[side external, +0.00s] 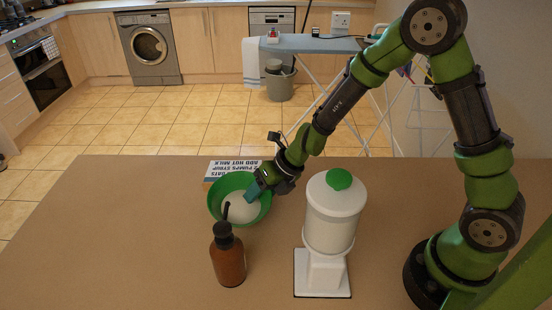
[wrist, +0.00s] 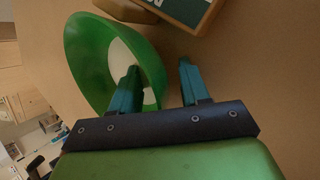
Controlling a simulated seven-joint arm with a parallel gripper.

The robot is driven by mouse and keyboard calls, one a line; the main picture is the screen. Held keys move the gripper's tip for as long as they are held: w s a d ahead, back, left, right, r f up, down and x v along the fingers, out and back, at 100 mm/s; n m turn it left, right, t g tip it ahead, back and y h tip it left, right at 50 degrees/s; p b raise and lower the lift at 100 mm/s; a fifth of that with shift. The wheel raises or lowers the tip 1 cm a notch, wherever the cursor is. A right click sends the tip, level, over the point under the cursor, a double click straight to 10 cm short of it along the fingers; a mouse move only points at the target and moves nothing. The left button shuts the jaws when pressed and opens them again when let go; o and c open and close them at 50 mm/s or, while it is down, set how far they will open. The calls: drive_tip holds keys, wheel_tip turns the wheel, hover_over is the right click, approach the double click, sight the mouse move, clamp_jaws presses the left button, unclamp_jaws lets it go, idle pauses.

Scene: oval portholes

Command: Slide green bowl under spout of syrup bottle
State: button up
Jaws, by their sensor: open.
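The green bowl (side external: 216,208) stands on the table with a smooth white content inside. The syrup bottle (side external: 228,262) is amber with a dark pump, upright in front of the bowl; its spout (side external: 227,209) overlaps the bowl in the side view, so I cannot tell if it is above it. My gripper (side external: 256,189) is at the bowl's right rim. In the wrist view my gripper (wrist: 160,66) is open, one finger inside the bowl (wrist: 84,62) and the other outside, with the rim between them. Contact with the rim is not clear.
A white dispenser (side external: 335,215) with a green top stands right of the bowl. A sign (side external: 232,166) mentioning oats, pumps of syrup and hot milk is behind the bowl. The table (side external: 120,230) is clear on the left.

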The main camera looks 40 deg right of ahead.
sight(249, 219)
drive_tip(key=shift+c, duration=0.4)
clamp_jaws()
drive_tip(key=shift+s, duration=0.1)
drive_tip(key=shift+s+a, duration=0.85)
drive_tip(key=shift+a, duration=0.25)
drive_tip(key=shift+s+a, duration=0.85)
drive_tip(key=shift+a, duration=0.25)
drive_tip(key=shift+o, duration=0.7)
unclamp_jaws()
drive_tip(key=v, duration=1.7)
